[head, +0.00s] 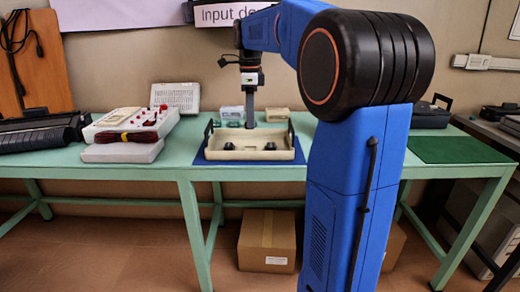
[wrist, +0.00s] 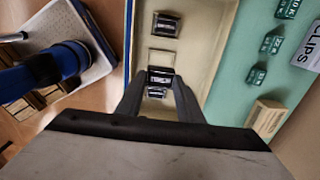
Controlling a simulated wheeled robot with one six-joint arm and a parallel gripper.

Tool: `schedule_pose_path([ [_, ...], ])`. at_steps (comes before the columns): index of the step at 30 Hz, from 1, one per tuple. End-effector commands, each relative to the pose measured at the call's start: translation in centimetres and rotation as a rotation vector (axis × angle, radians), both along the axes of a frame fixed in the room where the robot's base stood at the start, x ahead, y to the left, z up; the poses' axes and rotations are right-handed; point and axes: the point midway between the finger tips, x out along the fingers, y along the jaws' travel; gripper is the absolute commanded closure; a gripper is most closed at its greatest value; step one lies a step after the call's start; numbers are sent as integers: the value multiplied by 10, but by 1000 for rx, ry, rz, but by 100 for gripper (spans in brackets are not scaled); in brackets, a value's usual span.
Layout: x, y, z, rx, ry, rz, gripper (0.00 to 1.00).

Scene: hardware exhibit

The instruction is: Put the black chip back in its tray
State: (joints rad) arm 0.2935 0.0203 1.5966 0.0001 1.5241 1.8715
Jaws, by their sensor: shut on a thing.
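The tray (wrist: 203,40) is cream with dark handles at its ends; it also shows in the head view (head: 250,154). In the wrist view one black chip (wrist: 165,24) sits in a square recess at the top, and the recess (wrist: 161,57) below that looks empty. My gripper (wrist: 160,82) is shut on a black chip (wrist: 160,75), held between the fingertips over the tray. Another dark chip (wrist: 157,92) shows between the fingers, partly hidden. In the head view my gripper (head: 250,125) points down over the tray's middle; the held chip cannot be made out there.
The tray stands on a blue mat (head: 204,157) on the green table (head: 160,168). Small green boxes (wrist: 271,43) and a cream block (wrist: 265,116) lie beside it. A white device with red leads (head: 130,125) stands left. A green mat (head: 455,150) at right is bare.

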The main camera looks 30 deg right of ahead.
Motion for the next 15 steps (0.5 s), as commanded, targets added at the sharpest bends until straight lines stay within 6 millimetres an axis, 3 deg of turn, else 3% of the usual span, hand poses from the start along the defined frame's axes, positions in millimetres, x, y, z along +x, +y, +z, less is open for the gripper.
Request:
schedule_pose_path([
  [6,-1,0,-37,1,3,0,88],
  [15,0,0,-60,1,2,0,88],
])
